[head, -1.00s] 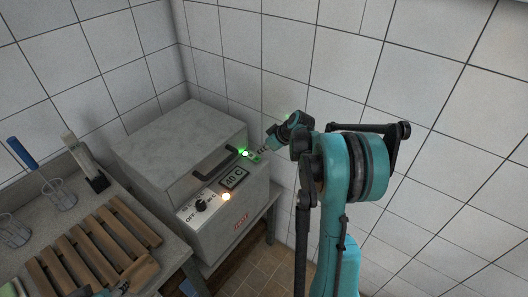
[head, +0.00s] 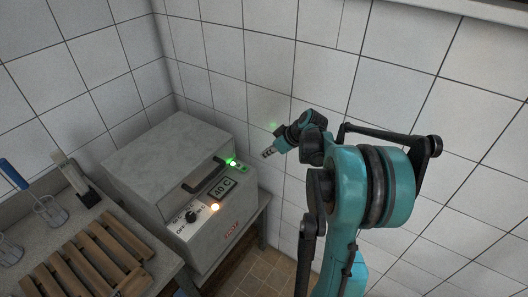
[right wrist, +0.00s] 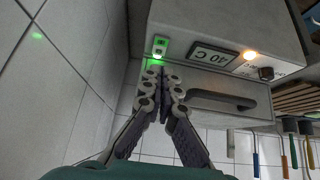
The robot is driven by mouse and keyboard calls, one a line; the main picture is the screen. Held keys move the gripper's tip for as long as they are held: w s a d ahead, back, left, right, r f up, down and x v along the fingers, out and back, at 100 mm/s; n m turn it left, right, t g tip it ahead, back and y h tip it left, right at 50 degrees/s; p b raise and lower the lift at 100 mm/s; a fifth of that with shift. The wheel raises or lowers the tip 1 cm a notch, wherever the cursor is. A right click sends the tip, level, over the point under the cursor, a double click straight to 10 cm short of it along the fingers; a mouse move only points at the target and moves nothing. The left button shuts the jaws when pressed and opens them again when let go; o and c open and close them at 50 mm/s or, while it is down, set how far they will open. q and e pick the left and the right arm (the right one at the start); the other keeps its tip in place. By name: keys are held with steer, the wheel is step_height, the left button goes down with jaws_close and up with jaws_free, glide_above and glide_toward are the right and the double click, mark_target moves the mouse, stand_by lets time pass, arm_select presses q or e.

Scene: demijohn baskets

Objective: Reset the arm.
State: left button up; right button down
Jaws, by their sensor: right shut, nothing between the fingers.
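My right arm is teal and black and rises at the right of the head view. Its gripper (head: 268,153) is shut and empty, a short way to the right of the grey box-shaped appliance (head: 167,146). In the right wrist view the shut fingertips (right wrist: 157,68) point toward the appliance's green-lit switch (right wrist: 160,49); there the tips overlap the picture just below the light, while the head view shows a gap. The left gripper is not in view.
The appliance has a dark handle (head: 207,174), a display reading 40 C (head: 222,189), an orange light (head: 215,207) and a knob (head: 191,216). A wooden slatted rack (head: 88,255) and utensils stand on the counter at left. Tiled walls close off the back and right.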

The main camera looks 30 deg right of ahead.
steer(key=s+a+r+m+h+b, duration=0.1)
steer(key=s+a, duration=0.3)
steer(key=a, duration=0.3)
steer(key=s+a+r+m, duration=0.1)
steer(key=s+a+r, duration=0.15)
steer(key=a, duration=0.45)
steer(key=s+a+f+m+h+b, duration=0.1)
steer(key=s+a+f, duration=0.1)
steer(key=s+a, duration=0.2)
steer(key=s+a+f+m+h+b, duration=0.1)
steer(key=s+a, duration=0.4)
steer(key=s, duration=0.6)
steer(key=shift+a+f+m, duration=0.2)
steer(key=shift+f+m, duration=0.1)
steer(key=shift+f, duration=0.35)
